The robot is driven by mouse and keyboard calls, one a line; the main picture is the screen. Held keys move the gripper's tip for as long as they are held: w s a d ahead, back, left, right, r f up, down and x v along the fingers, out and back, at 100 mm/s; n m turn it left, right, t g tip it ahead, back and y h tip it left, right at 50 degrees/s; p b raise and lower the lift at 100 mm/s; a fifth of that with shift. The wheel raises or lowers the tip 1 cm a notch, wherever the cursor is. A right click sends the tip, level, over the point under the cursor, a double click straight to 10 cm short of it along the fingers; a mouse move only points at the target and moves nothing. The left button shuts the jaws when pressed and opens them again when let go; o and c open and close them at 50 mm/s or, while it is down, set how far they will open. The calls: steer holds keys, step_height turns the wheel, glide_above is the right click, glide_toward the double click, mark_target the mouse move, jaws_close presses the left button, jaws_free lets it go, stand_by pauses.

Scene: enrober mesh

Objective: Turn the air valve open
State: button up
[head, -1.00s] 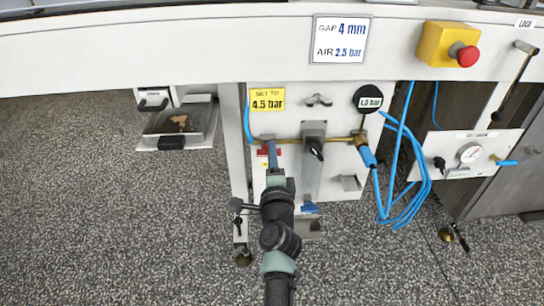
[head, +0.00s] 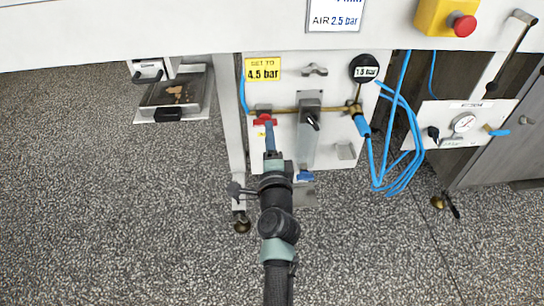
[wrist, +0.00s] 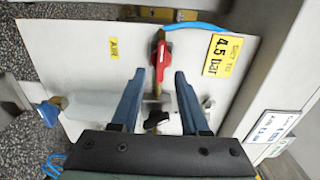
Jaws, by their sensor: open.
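The air valve has a red handle (head: 265,121) on the brass pipe, at the left of the white panel (head: 347,90). In the wrist view the red handle (wrist: 163,58) lies roughly along the pipe, near a yellow AIR tag (wrist: 114,48). My gripper (head: 270,134) is just below the handle in the head view and partly covers that area. In the wrist view my gripper (wrist: 160,78) is open, its two blue fingers on either side of the handle's near end. Whether either finger touches it, I cannot tell.
A yellow "SET TO 4.5 bar" sign (head: 263,69) is above the valve. A regulator (head: 309,122) with a black knob and a round 1.5 bar display (head: 364,69) are to its right. Blue hoses (head: 400,150) hang farther right. A blue-handled valve (head: 305,175) is low on the panel.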

steer(key=s+p, duration=0.2)
steer(key=s, duration=0.7)
steer(key=shift+s, duration=0.15)
steer(key=a+r+n+t+y, duration=0.2)
steer(key=r+n, duration=0.4)
steer(key=r, duration=1)
steer(key=a+r+n+t+y, duration=0.1)
steer(key=a+r+n+t, duration=0.3)
steer(key=r, duration=1.2)
steer(key=s+d+r+n+t+h+p, duration=0.15)
steer(key=s+r+n, duration=0.25)
steer(key=s+r, duration=0.6)
steer(key=s+d+r+n+t+h+p, duration=0.15)
steer(key=s+r+n, duration=0.4)
steer(key=r, duration=0.75)
step_height(320, 180, up, 36)
steer(key=m+p, duration=0.1)
steer(key=p, duration=3.5)
steer(key=shift+s+a, duration=0.35)
steer(key=shift+a, duration=0.05)
